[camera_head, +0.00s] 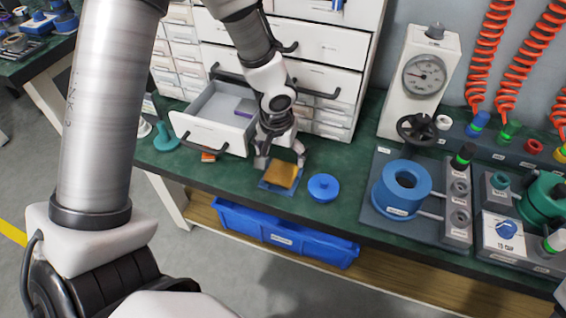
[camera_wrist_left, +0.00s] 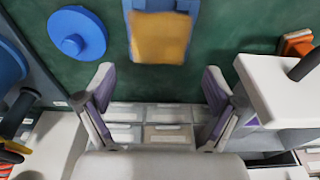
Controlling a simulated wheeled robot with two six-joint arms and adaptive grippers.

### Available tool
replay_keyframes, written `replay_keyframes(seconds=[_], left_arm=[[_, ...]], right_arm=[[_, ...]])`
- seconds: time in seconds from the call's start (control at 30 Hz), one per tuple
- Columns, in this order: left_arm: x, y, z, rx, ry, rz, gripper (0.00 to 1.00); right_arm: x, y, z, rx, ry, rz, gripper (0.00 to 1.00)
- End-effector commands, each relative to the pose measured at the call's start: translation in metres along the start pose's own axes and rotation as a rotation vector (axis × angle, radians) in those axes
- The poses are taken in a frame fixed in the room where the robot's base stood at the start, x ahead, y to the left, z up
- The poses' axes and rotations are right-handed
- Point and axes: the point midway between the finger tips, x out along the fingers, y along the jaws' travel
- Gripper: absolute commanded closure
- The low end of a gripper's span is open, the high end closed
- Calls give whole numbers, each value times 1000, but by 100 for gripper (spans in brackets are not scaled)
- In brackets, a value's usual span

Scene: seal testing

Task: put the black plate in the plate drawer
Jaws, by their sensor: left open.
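I cannot make out a black plate in either view. A white drawer (camera_head: 208,132) is pulled out of the cabinet at the left, with a small purple item (camera_head: 245,107) inside; I cannot tell whether it is the plate drawer. Its front also shows at the right of the wrist view (camera_wrist_left: 283,88). My left gripper (camera_head: 279,160) is over the bench, right of the drawer and just behind a yellow-brown pad on a blue base (camera_head: 283,174). In the wrist view its fingers (camera_wrist_left: 158,74) are apart with nothing between them. My right gripper is out of view.
A blue round lid (camera_head: 323,187) lies right of the pad. An orange item (camera_head: 208,156) lies by the drawer front. A press with a dial gauge (camera_head: 422,75) and a blue ring (camera_head: 402,190) stand to the right. A blue bin (camera_head: 285,238) is under the bench.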

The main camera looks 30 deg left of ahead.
Motion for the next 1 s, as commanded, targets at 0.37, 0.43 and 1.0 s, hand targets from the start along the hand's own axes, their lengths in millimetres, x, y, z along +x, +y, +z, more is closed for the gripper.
replay_keyframes(seconds=[0.37,0.43,1.0], left_arm=[[65,2,7,2,-3,2,8],[67,2,6,1,-2,3,8],[66,2,6,1,-3,3,100]], right_arm=[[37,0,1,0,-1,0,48],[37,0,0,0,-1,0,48],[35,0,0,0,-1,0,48]])
